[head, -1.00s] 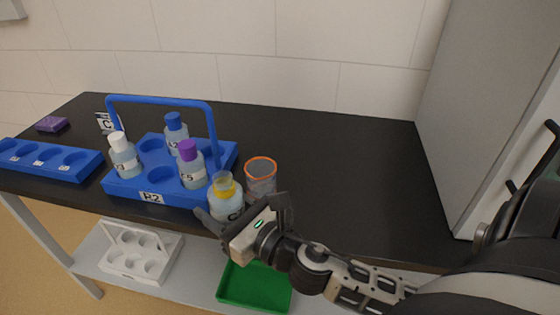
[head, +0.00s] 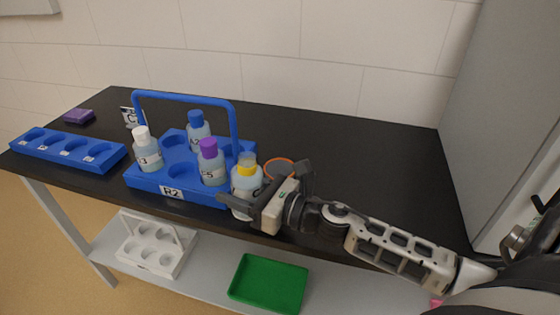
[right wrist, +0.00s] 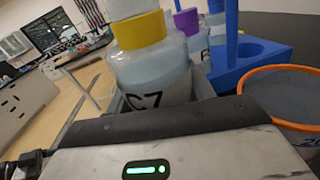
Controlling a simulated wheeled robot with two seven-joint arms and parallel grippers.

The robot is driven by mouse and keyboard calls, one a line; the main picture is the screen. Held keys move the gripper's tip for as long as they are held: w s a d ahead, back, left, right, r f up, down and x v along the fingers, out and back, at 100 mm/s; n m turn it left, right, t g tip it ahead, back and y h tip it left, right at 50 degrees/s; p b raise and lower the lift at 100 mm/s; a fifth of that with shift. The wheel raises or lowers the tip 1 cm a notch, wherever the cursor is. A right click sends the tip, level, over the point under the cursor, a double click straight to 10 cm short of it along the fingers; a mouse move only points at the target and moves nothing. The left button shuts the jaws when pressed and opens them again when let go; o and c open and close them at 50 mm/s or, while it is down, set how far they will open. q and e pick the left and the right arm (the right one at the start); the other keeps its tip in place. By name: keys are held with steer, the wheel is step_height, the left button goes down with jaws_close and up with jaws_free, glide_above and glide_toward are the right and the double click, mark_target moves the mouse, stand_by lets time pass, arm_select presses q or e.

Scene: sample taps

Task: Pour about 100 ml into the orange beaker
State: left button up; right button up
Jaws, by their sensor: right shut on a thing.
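My right gripper (head: 258,198) is shut on a clear bottle (head: 243,184) with a yellow band at its neck and pale liquid inside. The bottle is upright at the front right of the blue rack. In the right wrist view the bottle (right wrist: 155,75) shows the label C7 and a clear part above the yellow band. The orange beaker (head: 280,161), a clear cup with an orange rim, stands on the table right behind the gripper, which hides most of it. In the right wrist view the beaker (right wrist: 285,95) is at the right, beside the bottle. My left gripper is out of view.
The blue rack R2 (head: 150,181) with a tall handle holds bottles with white (head: 148,150), blue (head: 198,130) and purple (head: 211,163) caps. A blue strip rack (head: 70,155) lies at left. The black table (head: 370,180) is clear right of the beaker.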

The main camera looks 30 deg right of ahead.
mark_target(237, 167)
step_height(237, 167, up, 2)
steer(key=shift+r+m+p, duration=0.15)
steer(key=shift+m+p, duration=0.15)
steer(key=shift+p, duration=0.15)
steer(key=shift+r+m+t, duration=0.15)
steer(key=shift+m+t, duration=0.15)
steer(key=shift+d+f+b, duration=0.15)
steer(key=shift+f+b, duration=0.1)
steer(key=shift+b, duration=0.05)
steer(key=shift+w+d+r+m, duration=0.1)
steer(key=shift+r+m, duration=0.05)
steer(key=shift+m, duration=0.55)
steer(key=shift+w+d+r+m+t+p, duration=0.1)
steer(key=shift+d+r+m+t+p, duration=0.05)
steer(key=shift+r+m+p, duration=0.3)
steer(key=shift+d+r+m+t+p, duration=0.15)
steer(key=shift+r+m+p, duration=0.2)
steer(key=shift+r+m, duration=0.2)
steer(key=shift+d+f+m, duration=0.1)
steer(key=shift+f+m, duration=0.05)
steer(key=shift+m, duration=0.35)
steer(key=shift+w+d+m+t, duration=0.15)
steer(key=shift+m+t, duration=0.15)
steer(key=shift+m, duration=0.6)
steer(key=shift+m, duration=0.6)
